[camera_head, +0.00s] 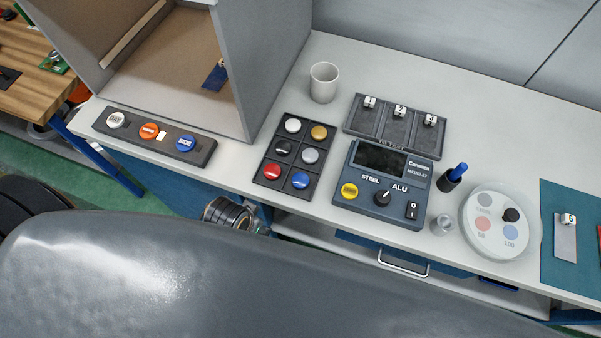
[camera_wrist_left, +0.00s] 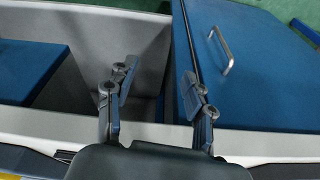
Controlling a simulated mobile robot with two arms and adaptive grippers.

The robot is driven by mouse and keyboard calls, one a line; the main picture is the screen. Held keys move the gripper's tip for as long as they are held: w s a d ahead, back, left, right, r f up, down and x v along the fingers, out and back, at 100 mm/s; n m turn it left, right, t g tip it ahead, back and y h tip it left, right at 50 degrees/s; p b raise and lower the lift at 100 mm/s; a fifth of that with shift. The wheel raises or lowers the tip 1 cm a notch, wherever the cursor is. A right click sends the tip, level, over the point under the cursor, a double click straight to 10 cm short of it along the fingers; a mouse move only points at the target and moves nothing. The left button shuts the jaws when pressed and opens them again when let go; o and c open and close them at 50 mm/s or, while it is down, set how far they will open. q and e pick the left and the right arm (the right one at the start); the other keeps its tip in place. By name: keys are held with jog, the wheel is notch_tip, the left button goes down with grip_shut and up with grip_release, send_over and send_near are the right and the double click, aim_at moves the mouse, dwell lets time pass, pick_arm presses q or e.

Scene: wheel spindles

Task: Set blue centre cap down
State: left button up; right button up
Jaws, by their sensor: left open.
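A blue centre cap (camera_head: 300,180) sits in the front right compartment of a dark six-compartment tray (camera_head: 268,182) on the bench. White, gold, black, grey and red caps sit in the other compartments. My left gripper (camera_wrist_left: 160,88) is open in the left wrist view, with nothing between its fingers. Blue drawer or cabinet fronts show beyond the fingers, below the bench. In the head view, the left gripper's fingers cannot be made out. My right gripper is in neither view.
A button strip (camera_head: 155,136) with white, orange and blue buttons lies left of the tray. A white cup (camera_head: 323,82) stands behind. A tester (camera_head: 383,183), a blue-topped marker (camera_head: 453,177) and a round dish (camera_head: 499,222) stand to the right. A drawer handle (camera_wrist_left: 222,50) juts out below.

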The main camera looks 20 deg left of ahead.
pick_arm(q)
jog(key=d+r+m+p, duration=0.2)
jog(key=d+r+m, duration=0.15)
jog(key=r, duration=0.95)
jog(key=m+t+y, duration=0.4)
jog(key=m+y, duration=0.2)
jog(key=m, duration=1.6)
send_near(302, 182)
jog(key=x, duration=0.3)
jog(key=shift+a+p, duration=0.1)
jog(key=shift+p, duration=0.3)
jog(key=p+x, duration=0.1)
jog(key=x, duration=0.3)
jog(key=shift+w+a+f+p, duration=0.1)
jog(key=shift+w+f+p, duration=0.1)
jog(key=shift+w+p, duration=0.15)
jog(key=shift+w+a+f, duration=0.2)
jog(key=shift+a+f, duration=0.05)
jog(key=shift+f, duration=0.15)
jog(key=c, duration=1)
